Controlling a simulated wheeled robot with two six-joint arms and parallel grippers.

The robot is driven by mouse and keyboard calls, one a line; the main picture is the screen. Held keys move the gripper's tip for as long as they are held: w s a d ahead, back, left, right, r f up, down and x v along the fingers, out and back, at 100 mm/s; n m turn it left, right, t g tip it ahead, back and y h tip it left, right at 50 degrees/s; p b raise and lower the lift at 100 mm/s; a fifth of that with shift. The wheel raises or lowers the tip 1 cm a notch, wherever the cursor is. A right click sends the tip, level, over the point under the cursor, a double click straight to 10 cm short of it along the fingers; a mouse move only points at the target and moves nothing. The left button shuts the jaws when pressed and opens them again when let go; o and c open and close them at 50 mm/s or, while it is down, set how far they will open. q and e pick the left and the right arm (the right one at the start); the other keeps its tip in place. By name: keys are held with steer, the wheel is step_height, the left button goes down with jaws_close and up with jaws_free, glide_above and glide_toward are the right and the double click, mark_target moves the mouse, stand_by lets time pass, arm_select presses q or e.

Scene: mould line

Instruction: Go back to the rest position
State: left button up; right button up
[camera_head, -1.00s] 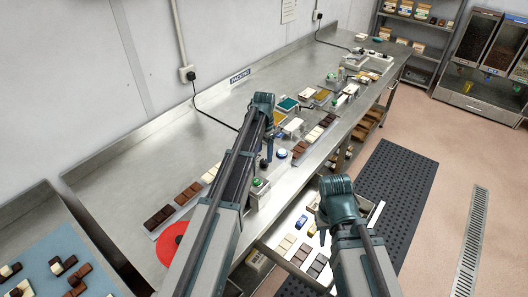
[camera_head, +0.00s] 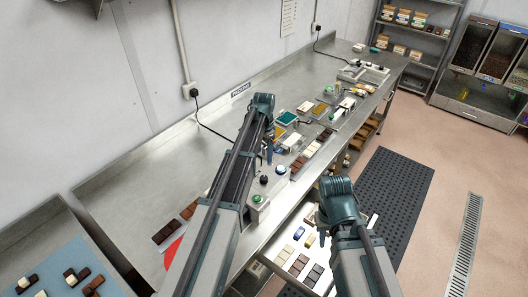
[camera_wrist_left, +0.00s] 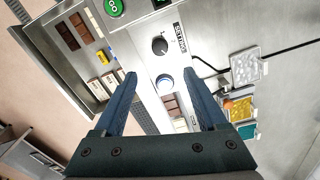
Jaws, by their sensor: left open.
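My left gripper (camera_head: 267,150) hangs above the steel bench (camera_head: 140,190), pointing down at the end of its arm. In the left wrist view its two dark blue fingers (camera_wrist_left: 162,85) stand wide apart with nothing held between them; a blue round button and a black knob on the bench show beyond the gap. My right gripper (camera_head: 316,222) is above the open drawer area at the front of the bench. It is small and partly hidden by its own wrist, and its jaw gap cannot be made out.
A green button box (camera_head: 257,208) stands beside my left arm. Chocolate bars and moulds line the bench. An open drawer (camera_head: 283,231) holds several bars. A blue tray (camera_head: 28,255) with chocolates is at lower left. A dark floor mat (camera_head: 390,195) lies right.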

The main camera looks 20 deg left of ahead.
arm_select(q)
steer(key=s+d+f+n+b, duration=0.1)
steer(key=s+d+f+b, duration=0.4)
steer(key=s, duration=0.5)
steer(key=s+d+f+n+b, duration=0.1)
steer(key=s+d+f+b, duration=0.4)
steer(key=s, duration=0.5)
steer(key=s+d+f+n+y+b, duration=0.1)
steer(key=s+d+f+b, duration=0.4)
steer(key=s, duration=0.5)
steer(key=shift+s+d+f+n+b, duration=0.2)
steer(key=shift+f+n+b, duration=0.1)
steer(key=shift+n, duration=0.1)
